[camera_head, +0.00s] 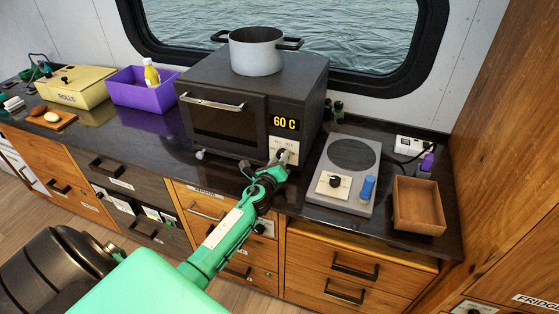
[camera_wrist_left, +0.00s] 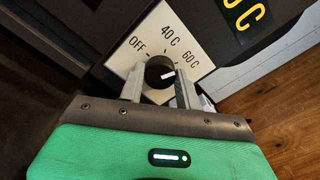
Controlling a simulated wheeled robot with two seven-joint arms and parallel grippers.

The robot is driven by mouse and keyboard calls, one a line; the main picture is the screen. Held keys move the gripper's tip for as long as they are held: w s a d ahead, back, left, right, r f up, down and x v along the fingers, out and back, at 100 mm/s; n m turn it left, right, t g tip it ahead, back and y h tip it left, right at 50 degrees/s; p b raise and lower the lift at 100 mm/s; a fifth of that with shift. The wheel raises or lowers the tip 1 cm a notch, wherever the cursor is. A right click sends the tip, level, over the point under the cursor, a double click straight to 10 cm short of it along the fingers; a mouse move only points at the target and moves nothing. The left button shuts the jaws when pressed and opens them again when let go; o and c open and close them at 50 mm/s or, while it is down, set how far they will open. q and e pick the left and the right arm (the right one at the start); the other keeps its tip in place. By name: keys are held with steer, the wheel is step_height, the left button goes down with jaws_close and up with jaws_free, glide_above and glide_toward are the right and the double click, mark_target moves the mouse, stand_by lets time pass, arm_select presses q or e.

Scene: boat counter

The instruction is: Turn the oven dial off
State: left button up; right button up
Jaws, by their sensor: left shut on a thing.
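The oven (camera_head: 230,112) is a dark box on the counter with its door closed and a display (camera_head: 285,123) reading 60 C. Below the display is a white dial plate marked OFF, 40 C and 60 C (camera_wrist_left: 151,48). The black oven dial (camera_wrist_left: 158,73) has a white pointer mark that points right and downward in the left wrist view, away from OFF. My left gripper (camera_wrist_left: 157,86) is shut on the dial, one finger on each side. In the head view my left gripper (camera_head: 281,168) reaches the plate and hides most of the dial. My right gripper is not in view.
A grey pot (camera_head: 256,52) stands on the oven. To the right are a hotplate (camera_head: 349,158) with its own knob, a blue cylinder (camera_head: 368,188) and a wooden tray (camera_head: 419,227). To the left are a purple bin (camera_head: 140,95) and a yellow ROLLS box (camera_head: 77,87).

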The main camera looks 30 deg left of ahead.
arm_select(q)
steer(key=n+b, duration=0.3)
steer(key=n, duration=1.8)
steer(key=shift+f+n, duration=0.1)
steer(key=shift+n, duration=0.3)
steer(key=o, duration=1)
steer(key=shift+s, duration=0.1)
